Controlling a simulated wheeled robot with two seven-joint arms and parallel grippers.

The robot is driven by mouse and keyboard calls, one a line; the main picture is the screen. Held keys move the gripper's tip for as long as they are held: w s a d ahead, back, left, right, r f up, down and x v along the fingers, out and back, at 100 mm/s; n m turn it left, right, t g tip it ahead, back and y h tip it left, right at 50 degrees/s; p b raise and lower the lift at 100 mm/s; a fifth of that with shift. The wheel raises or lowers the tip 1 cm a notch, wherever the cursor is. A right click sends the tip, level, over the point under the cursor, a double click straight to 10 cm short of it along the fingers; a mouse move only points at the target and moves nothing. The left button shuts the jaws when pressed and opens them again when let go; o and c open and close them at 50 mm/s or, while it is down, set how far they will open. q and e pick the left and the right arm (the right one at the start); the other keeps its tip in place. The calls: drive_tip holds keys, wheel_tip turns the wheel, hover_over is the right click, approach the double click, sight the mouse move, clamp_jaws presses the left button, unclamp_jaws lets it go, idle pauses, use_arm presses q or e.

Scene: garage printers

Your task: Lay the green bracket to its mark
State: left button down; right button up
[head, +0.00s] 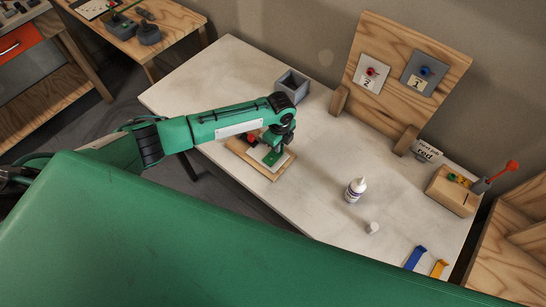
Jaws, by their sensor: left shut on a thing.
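My left gripper (273,148) points down over a wooden board (244,152) on the light table. It is shut on a small green piece, the green bracket (270,158), which is low over or touching a pale patch (284,161) on the board. The gripper hides part of the bracket, and I cannot tell whether it rests flat. A red part (252,139) shows beside the gripper on the board. My right gripper is not in view.
A blue bracket (416,257) and a yellow bracket (439,268) lie at the table's right front. A white bottle (355,190) and white cap (372,228) stand mid-table. A grey bin (292,85), an upright wooden panel (396,50) and a wooden block (452,196) stand farther back.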

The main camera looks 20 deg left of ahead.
use_arm(q)
drive_tip(key=shift+f, duration=0.2)
drive_tip(key=c, duration=1.5)
unclamp_jaws()
drive_tip(key=shift+r, duration=0.1)
